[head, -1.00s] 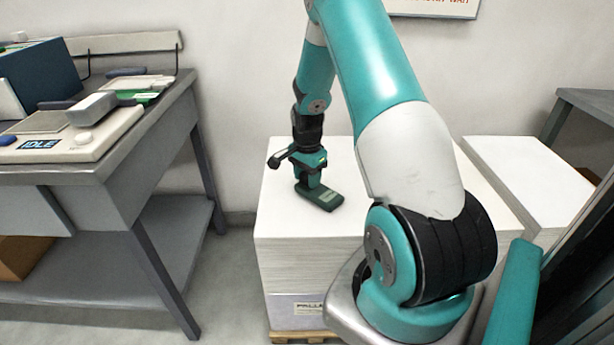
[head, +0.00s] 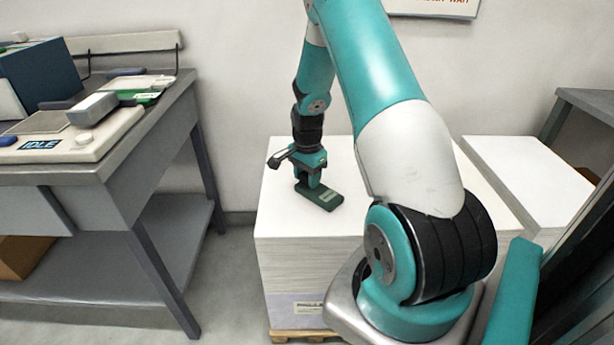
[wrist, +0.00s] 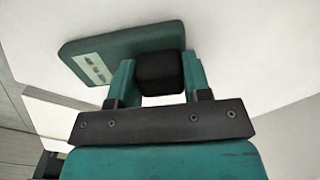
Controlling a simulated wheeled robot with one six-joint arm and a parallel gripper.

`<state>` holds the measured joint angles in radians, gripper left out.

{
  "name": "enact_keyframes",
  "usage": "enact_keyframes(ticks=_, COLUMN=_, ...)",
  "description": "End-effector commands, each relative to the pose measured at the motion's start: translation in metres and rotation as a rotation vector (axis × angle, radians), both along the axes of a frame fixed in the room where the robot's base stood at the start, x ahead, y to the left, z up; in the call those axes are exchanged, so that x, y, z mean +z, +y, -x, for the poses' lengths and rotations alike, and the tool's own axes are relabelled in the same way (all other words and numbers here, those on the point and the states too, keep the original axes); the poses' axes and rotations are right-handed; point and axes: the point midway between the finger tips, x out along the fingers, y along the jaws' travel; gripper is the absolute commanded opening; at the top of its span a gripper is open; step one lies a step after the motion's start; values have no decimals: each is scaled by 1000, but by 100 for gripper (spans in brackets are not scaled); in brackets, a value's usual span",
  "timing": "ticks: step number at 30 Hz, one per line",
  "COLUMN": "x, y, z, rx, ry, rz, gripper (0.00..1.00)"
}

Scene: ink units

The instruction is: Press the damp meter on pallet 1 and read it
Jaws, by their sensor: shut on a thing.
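The damp meter (head: 322,197) is a dark green, flat device with a pale label or display. It lies at the top of the white paper stack of pallet 1 (head: 305,268). My gripper (head: 308,182) points down over it, shut on its black grip. In the wrist view the damp meter (wrist: 90,62) shows a pale panel with small dark marks, too small to read. There my gripper (wrist: 160,75) has one finger on each side of the black block. The meter appears to rest flat on the paper; its underside is hidden.
A grey bench (head: 130,165) at the left holds a device (head: 70,140) showing "IDLE" and several small items. A second white stack (head: 520,175) stands at the right, beside a grey table (head: 590,105). My own arm hides part of the pallet 1 stack.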

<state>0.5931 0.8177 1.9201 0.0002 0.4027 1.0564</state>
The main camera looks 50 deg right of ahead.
Motion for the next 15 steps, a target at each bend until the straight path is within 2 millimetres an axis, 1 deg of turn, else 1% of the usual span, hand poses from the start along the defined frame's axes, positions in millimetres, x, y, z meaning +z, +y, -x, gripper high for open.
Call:
enact_keyframes(ticks=10, x=-2, y=0, z=1, rx=0, ry=1, rz=-1, gripper=15)
enact_keyframes(ticks=15, x=7, y=0, z=0, rx=0, ry=1, rz=-1, gripper=15)
